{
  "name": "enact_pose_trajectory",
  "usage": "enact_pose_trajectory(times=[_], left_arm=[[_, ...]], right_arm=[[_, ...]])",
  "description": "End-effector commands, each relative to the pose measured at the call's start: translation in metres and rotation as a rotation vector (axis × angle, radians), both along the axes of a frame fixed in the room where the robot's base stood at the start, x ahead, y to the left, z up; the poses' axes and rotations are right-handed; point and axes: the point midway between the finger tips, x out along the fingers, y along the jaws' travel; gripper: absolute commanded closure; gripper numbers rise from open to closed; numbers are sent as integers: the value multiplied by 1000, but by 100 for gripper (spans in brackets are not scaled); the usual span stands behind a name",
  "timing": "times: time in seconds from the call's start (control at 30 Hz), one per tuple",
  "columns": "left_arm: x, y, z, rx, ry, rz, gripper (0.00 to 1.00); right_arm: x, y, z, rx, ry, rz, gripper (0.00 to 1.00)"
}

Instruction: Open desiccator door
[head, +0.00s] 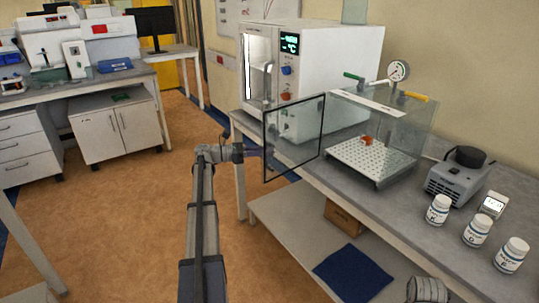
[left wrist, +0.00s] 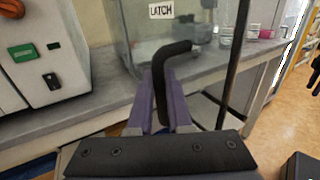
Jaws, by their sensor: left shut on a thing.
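The desiccator (head: 395,125) is a clear box on the bench, with a gauge on top and a white perforated shelf inside. Its clear, black-framed door (head: 292,140) stands swung out from the box, over the bench's front edge. My left gripper (head: 255,152) is at the door's outer left edge. In the left wrist view, its purple fingers (left wrist: 163,105) are shut on the black bent handle (left wrist: 167,75). My right gripper is not in view.
A white oven-like instrument (head: 325,60) stands left of the desiccator. A grey device (head: 457,178) and several white bottles (head: 438,209) stand to the right. The lower shelf holds a blue cloth (head: 355,273) and a brown box (head: 345,217). The floor on the left is clear.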

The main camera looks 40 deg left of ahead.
Motion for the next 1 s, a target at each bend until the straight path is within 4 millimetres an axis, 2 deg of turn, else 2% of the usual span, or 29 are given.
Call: enact_pose_trajectory(times=[0.5, 0.53, 0.77, 1.0], left_arm=[[2, 4, 0, 0, 0, 1, 100], [2, 4, 0, 0, 0, 1, 81], [2, 4, 0, 0, 0, 0, 55], [1, 4, 0, 0, 0, 0, 53]], right_arm=[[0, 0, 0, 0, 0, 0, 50], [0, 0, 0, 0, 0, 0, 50], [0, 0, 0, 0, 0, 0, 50], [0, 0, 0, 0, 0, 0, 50]])
